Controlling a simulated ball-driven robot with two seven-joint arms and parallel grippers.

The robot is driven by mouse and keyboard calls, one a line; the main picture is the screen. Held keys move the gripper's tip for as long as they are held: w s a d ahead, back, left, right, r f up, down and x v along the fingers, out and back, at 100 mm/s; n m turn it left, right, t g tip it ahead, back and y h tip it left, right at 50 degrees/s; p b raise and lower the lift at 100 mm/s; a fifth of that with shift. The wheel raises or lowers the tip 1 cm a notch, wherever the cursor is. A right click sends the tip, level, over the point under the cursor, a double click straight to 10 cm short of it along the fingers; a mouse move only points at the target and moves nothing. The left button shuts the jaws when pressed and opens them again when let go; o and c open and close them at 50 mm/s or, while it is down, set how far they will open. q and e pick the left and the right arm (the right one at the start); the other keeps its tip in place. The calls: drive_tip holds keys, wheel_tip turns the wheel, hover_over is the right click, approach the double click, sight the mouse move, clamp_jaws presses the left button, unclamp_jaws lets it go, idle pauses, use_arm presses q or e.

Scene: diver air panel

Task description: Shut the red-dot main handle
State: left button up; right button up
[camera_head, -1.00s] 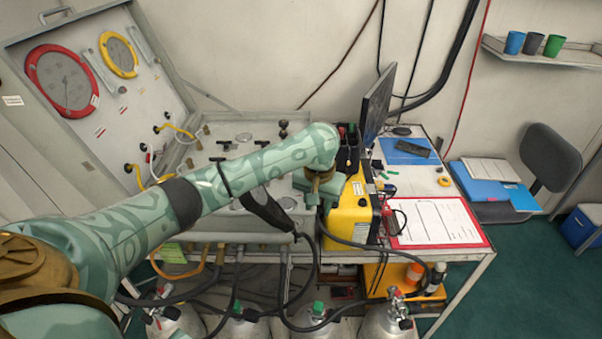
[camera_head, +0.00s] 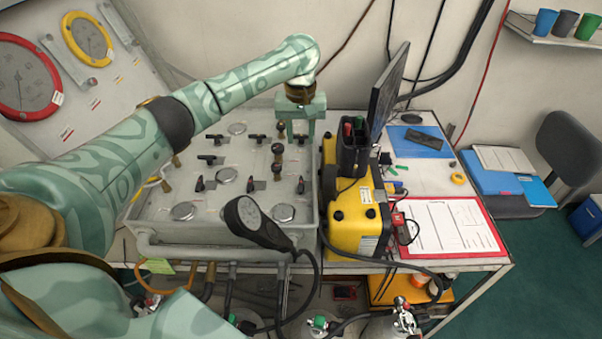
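The grey air panel (camera_head: 165,215) lies under my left arm, with several black handles on its top. One handle (camera_head: 211,159) is at the left, one (camera_head: 257,138) is at the back and one (camera_head: 300,186) is at the right. No red dot can be made out on any of them, so I cannot tell which is the main handle. My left gripper (camera_head: 297,136) points down over the panel's back right corner, its two fingers apart and nothing visible between them. It hides part of that corner. My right gripper is not in view.
A black gauge (camera_head: 250,218) on a hose overhangs the panel's front. A red-framed sheet (camera_head: 450,226) lies further right.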

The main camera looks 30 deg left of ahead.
sight(301, 182)
use_arm(q)
wheel_tip(301, 182, down, 15)
drive_tip(key=b, duration=0.5)
drive_tip(key=shift+f, duration=0.15)
clamp_jaws()
